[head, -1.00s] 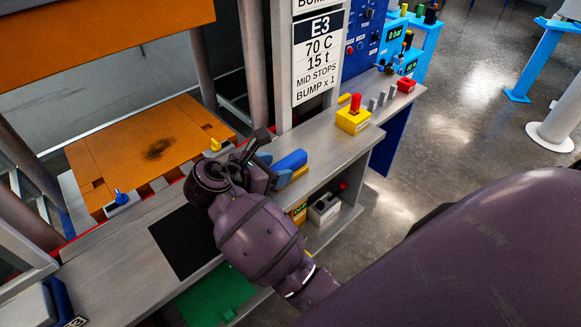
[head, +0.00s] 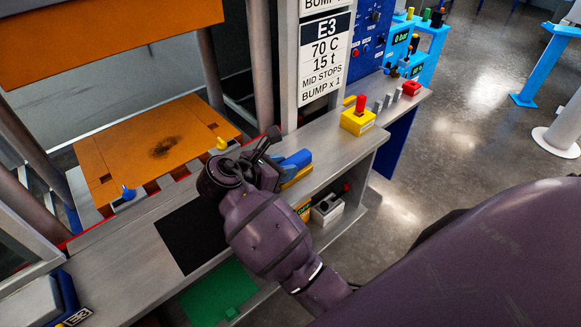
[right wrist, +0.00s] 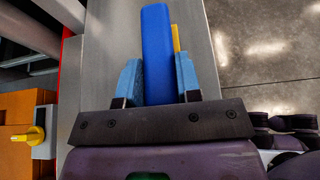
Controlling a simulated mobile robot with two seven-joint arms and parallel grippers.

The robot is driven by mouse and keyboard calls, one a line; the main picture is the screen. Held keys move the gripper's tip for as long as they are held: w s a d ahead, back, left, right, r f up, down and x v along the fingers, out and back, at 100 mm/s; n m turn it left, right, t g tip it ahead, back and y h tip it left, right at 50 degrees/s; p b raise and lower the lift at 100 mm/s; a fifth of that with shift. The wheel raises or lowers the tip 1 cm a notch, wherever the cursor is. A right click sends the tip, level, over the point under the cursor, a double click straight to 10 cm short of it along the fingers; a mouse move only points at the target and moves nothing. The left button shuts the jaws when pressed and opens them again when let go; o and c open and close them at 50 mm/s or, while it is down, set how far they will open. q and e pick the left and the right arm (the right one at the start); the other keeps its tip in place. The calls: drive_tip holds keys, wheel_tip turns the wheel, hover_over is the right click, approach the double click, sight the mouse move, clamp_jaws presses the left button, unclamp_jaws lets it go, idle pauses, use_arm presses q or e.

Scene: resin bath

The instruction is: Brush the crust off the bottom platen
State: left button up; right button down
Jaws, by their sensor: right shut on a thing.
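The bottom platen (head: 110,151) is an orange plate inside the press at left, with a dark, sooty crust patch (head: 165,147) near its middle. My right gripper (head: 280,163) is over the bench ledge to the right of the platen. It is shut on a blue block-like handle (head: 296,159), probably the brush, with a yellow part below it. In the right wrist view the blue handle (right wrist: 156,50) stands between the two light-blue fingers of my right gripper (right wrist: 158,84). Any bristles are hidden. My left gripper is not in view.
An orange upper platen (head: 100,38) hangs above. Blue (head: 128,193) and yellow (head: 221,143) knobs stand at the bottom platen's front corners. A grey post (head: 270,65) rises behind the gripper. A black mat (head: 190,238) lies in front.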

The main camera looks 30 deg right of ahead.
drive_tip(key=shift+r, duration=4.05)
